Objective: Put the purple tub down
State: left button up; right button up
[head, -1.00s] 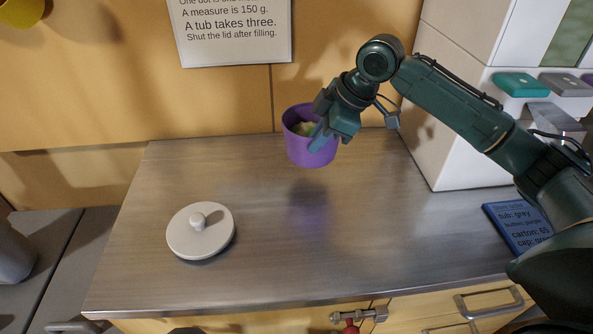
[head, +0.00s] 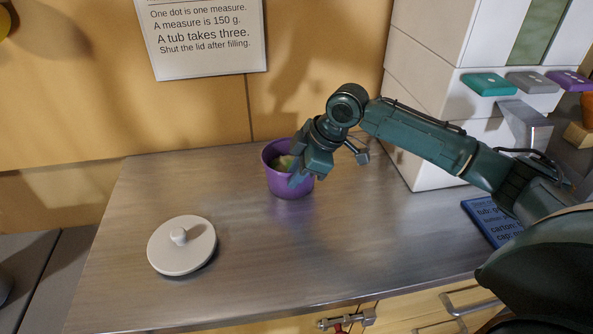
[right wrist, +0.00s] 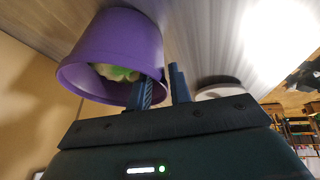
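The purple tub (head: 288,184) is upright at the back middle of the metal counter, with pale greenish stuff inside. Its base is at or very close to the counter top; I cannot tell whether it touches. My right gripper (head: 298,178) is at the tub's right side. In the right wrist view the tub (right wrist: 117,45) shows large, and my right gripper's fingers (right wrist: 162,88) straddle its wall, one inside the rim and one outside, with a narrow gap. The round pale lid (head: 182,252) with a knob lies on the counter at front left. My left gripper is not in view.
The metal counter (head: 330,250) is clear in front of the tub. A white dispenser (head: 430,90) with coloured buttons stands at the back right. A blue card (head: 490,222) lies at the right. A printed notice (head: 205,35) hangs on the wall behind.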

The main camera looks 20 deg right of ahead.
jog(key=shift+o, duration=1.3)
jog(key=shift+r, duration=0.1)
jog(key=v, duration=1.2)
jog(key=shift+s, duration=0.1)
